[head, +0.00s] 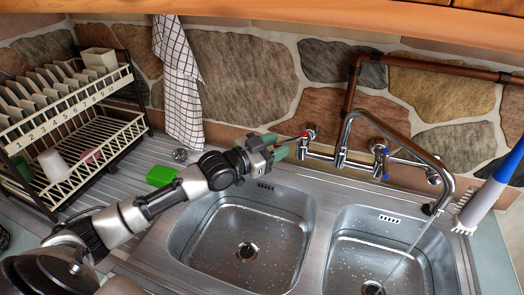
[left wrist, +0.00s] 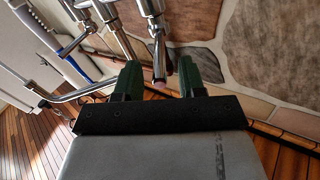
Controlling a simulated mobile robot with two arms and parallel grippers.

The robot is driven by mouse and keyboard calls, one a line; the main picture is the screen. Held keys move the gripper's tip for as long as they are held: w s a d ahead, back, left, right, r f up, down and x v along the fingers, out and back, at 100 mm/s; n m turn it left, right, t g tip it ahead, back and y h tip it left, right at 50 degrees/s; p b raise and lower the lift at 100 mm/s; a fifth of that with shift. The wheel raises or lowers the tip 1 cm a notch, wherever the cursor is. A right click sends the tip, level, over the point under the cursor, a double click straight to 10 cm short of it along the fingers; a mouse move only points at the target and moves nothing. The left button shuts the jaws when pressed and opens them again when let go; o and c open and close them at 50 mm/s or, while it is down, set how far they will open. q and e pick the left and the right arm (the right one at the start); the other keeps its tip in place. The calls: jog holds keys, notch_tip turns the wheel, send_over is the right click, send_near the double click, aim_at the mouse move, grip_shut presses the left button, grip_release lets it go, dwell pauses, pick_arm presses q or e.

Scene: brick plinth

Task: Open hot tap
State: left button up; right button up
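The hot tap (head: 306,136), a chrome tap with a red mark, sits on the wall mixer above the left basin. My left gripper (head: 276,147), with green fingers, is just left of it in the head view. In the left wrist view my left gripper (left wrist: 160,80) is open, its two fingers apart with nothing between them held. The hot tap (left wrist: 158,55), with a pinkish-red end, shows just beyond and between the fingertips. I cannot tell whether they touch. The cold tap (head: 379,160) with a blue mark is farther right. My right gripper is out of view.
A chrome spout (head: 420,150) arches over the right basin (head: 385,245), with a thin stream, apparently water, falling from it. The left basin (head: 250,235) is empty. A green sponge (head: 161,176), a dish rack (head: 75,125) and a hanging towel (head: 182,95) are left of my gripper.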

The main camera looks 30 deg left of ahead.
pick_arm(q)
jog(key=b+v, duration=0.2)
jog(key=v, duration=0.8)
jog(key=shift+s, duration=0.15)
